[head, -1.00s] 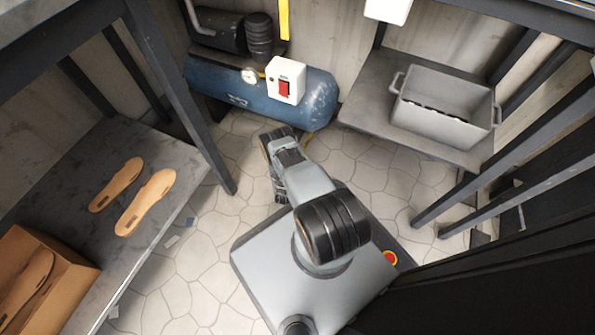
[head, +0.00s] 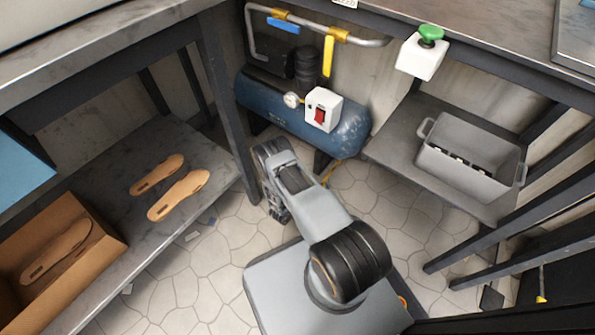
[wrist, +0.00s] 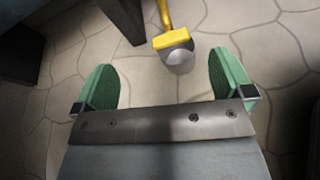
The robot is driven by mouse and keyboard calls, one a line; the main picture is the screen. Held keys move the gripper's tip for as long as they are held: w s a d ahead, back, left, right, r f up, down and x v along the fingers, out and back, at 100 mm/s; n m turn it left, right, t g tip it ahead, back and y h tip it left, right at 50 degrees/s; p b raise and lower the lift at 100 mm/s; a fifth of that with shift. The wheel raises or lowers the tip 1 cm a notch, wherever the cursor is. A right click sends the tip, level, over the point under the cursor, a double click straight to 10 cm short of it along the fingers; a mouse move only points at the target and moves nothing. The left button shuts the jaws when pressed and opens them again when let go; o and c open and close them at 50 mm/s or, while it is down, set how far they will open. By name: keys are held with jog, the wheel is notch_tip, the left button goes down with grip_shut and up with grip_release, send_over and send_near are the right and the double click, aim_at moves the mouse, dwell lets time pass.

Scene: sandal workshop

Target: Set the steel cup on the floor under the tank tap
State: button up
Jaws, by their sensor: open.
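In the wrist view, a yellow tap (wrist: 173,38) on a yellow pipe hangs at the top centre. Right below it a round grey metal thing, seemingly the steel cup (wrist: 180,60), shows against the floor; the tap covers part of it. My gripper (wrist: 162,75) is open, its green pads wide apart, with nothing held between them. The cup lies ahead of the pads, apart from both. In the head view the blue tank (head: 290,118) lies at the back, with a yellow pipe (head: 328,174) below it. My arm reaches towards it and hides the cup there.
A dark table leg (head: 228,110) stands close left of my arm. At right, a grey bin (head: 470,165) sits on another shelf (head: 400,150). Tiled floor (head: 225,260) is open between.

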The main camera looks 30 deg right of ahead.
notch_tip(320, 180, up, 26)
jog(key=w+m+g+y, duration=0.1)
jog(key=m+g+y, duration=0.1)
jog(key=m+g, duration=0.7)
jog(key=s+a+r+m+t+y, duration=0.3)
jog(key=s+a+r+m+y, duration=0.2)
jog(key=r, duration=0.5)
jog(key=s+a+r+m+t+y, duration=0.3)
jog(key=s+a+r+m+y, duration=0.3)
jog(key=s+a+r+m, duration=0.1)
notch_tip(320, 180, up, 3)
jog(key=shift+s+a+f+t, duration=0.1)
jog(key=shift+s+a+t, duration=0.2)
jog(key=shift+s+a, duration=0.7)
jog(key=shift+w, duration=0.1)
